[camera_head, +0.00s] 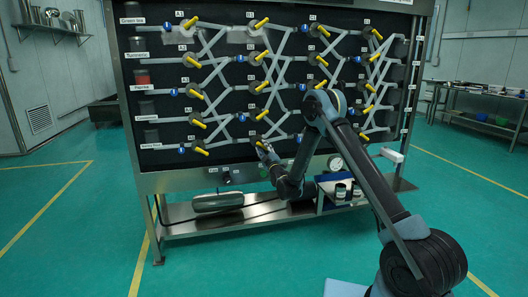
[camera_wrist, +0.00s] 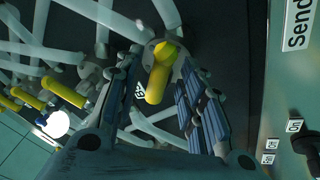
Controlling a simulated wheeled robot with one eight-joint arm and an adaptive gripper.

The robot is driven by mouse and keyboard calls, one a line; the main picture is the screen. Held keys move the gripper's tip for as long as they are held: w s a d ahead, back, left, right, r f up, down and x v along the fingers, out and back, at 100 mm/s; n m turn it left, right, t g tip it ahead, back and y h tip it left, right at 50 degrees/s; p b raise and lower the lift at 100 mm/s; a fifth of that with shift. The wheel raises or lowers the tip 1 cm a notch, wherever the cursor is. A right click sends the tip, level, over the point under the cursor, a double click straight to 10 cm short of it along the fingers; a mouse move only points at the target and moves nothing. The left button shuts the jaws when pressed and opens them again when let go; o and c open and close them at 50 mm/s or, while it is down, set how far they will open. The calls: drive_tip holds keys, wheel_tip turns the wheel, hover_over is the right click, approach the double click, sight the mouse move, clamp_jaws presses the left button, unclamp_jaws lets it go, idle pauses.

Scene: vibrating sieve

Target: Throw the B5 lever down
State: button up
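The panel carries rows of yellow levers. A bottom-row lever (camera_head: 259,143), second from the left, is right at my gripper (camera_head: 268,155); its position fits B5, but its label is not readable there. In the wrist view, a yellow lever (camera_wrist: 158,76) on a grey round valve body sits between the two fingers of my gripper (camera_wrist: 160,92). The fingers are open, one on each side, with visible gaps to the lever. A small rotated label near the lever is partly hidden and too blurred to read surely.
The neighbouring bottom-row lever (camera_head: 201,151) is to the left. Grey pipes cross the black panel around the levers. More yellow levers (camera_wrist: 62,92) show at left in the wrist view. A metal shelf (camera_head: 180,212) with a grey cylinder (camera_head: 217,202) runs below the panel.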

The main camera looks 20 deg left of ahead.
drive_tip(key=v, duration=0.7)
drive_tip(key=shift+d+f, duration=0.15)
drive_tip(key=shift+f, duration=0.05)
drive_tip(key=shift+s, duration=0.1)
